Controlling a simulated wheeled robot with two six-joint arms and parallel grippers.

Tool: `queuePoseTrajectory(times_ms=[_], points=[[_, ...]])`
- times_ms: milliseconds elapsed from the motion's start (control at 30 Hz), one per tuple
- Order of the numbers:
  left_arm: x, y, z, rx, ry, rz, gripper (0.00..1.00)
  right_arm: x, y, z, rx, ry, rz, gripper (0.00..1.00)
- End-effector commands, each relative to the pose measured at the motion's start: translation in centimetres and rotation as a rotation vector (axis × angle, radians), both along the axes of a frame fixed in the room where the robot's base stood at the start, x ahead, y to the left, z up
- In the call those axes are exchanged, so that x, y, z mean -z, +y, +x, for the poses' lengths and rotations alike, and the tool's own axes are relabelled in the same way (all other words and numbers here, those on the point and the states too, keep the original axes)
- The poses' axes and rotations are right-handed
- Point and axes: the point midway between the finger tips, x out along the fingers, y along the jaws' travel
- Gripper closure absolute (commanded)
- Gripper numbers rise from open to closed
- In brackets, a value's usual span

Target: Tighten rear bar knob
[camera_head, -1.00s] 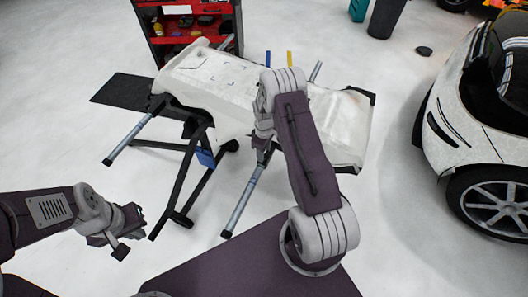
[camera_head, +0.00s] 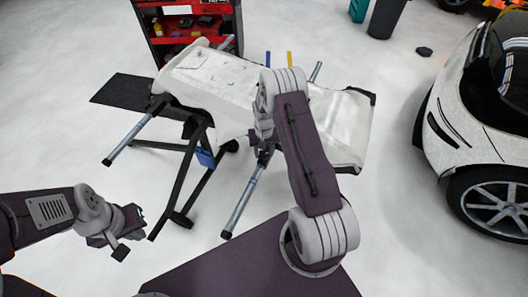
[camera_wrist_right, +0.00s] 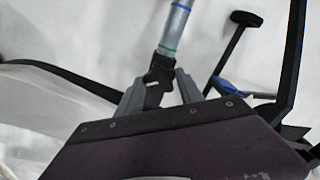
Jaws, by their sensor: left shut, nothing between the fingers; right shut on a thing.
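A silver bar (camera_head: 242,203) with a dark end cap sticks out from under the panel toward me in the head view. In the right wrist view the bar (camera_wrist_right: 175,32) shows blue and green rings. At its base is a black knob or clamp piece (camera_wrist_right: 158,76); which part is the knob itself is hard to tell. My right gripper (camera_wrist_right: 157,92) is shut on this black piece, one grey finger on each side. In the head view my right gripper (camera_head: 264,150) is partly hidden by its own arm. My left gripper (camera_head: 128,238) is shut and empty at lower left, away from the stand.
A white panel (camera_head: 215,77) lies on a black-legged stand (camera_head: 178,170). Another silver bar (camera_head: 128,137) sticks out at its left. A red tool cart (camera_head: 190,30) stands behind, and a white car (camera_head: 470,120) is at right. The floor between stand and car is clear.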

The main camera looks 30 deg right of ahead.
Motion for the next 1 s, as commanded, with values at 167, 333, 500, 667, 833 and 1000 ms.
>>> queuePoseTrajectory(times_ms=[167,333,500,667,833,1000], points=[[0.06,0.00,0.00,0.000,0.000,0.000,1.00,-0.09,-0.04,0.14,0.166,-0.005,-0.001,0.97],[0.11,0.00,0.00,0.000,0.000,0.000,1.00,-0.09,-0.05,0.15,0.327,-0.006,0.000,0.97],[0.17,0.00,0.00,0.000,0.000,0.000,1.00,-0.09,-0.05,0.15,0.480,-0.006,0.000,0.97],[0.21,0.00,0.00,0.000,0.000,0.000,1.00,-0.09,-0.05,0.15,0.605,-0.007,0.001,0.97],[0.24,0.01,-0.01,0.000,0.000,0.000,1.00,-0.10,-0.05,0.16,0.708,-0.007,0.002,0.97],[0.27,-0.01,0.00,0.000,0.000,0.000,1.00,-0.10,-0.05,0.16,0.780,-0.008,0.002,0.97]])
